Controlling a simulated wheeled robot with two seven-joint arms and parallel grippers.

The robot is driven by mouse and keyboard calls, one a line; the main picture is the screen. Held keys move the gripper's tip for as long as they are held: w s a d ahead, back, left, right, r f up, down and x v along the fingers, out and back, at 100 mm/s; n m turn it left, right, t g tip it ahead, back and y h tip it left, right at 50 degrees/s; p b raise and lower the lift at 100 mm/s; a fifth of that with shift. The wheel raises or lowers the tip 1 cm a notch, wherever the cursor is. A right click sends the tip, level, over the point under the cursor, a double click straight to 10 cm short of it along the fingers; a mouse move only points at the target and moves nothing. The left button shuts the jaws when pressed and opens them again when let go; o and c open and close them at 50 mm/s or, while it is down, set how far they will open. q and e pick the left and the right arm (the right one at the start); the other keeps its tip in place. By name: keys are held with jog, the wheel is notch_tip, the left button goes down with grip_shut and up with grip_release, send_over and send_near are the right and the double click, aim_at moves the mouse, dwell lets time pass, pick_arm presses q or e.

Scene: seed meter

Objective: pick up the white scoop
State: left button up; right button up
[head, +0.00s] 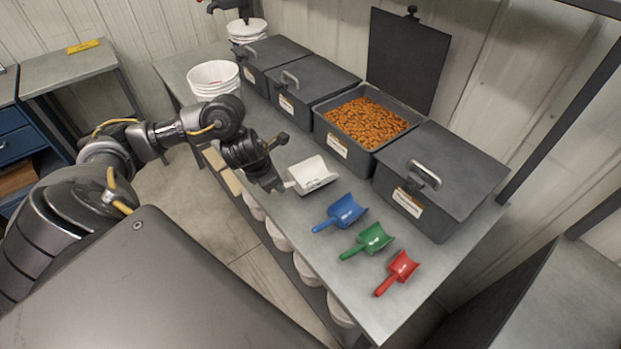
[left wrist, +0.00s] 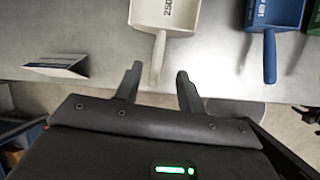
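The white scoop (head: 312,173) lies on the grey bench, in front of the open bin. In the left wrist view the white scoop (left wrist: 165,14) has its handle pointing toward my gripper. My left gripper (head: 277,185) is at the handle end of the scoop. In the left wrist view my left gripper (left wrist: 158,72) is open, with the handle's end between its two fingers in the picture. A gap shows on each side of the handle. Whether the fingers are at the handle's height is hard to tell. My right gripper is not in view.
A blue scoop (head: 346,212), green scoop (head: 370,240) and red scoop (head: 399,271) lie to the right. Behind stand an open bin (head: 345,150) of orange-brown pellets and several lidded bins. A white bucket (head: 214,78) stands at the left.

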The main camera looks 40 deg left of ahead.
aim_at(285, 185)
pick_arm(q)
jog(key=shift+w+x, duration=0.15)
jog(key=shift+x, duration=1.7)
jog(key=shift+w+x, duration=0.1)
jog(key=shift+x, duration=1.7)
jog(key=shift+a+r, duration=0.1)
jog(key=shift+r, duration=0.05)
grip_shut()
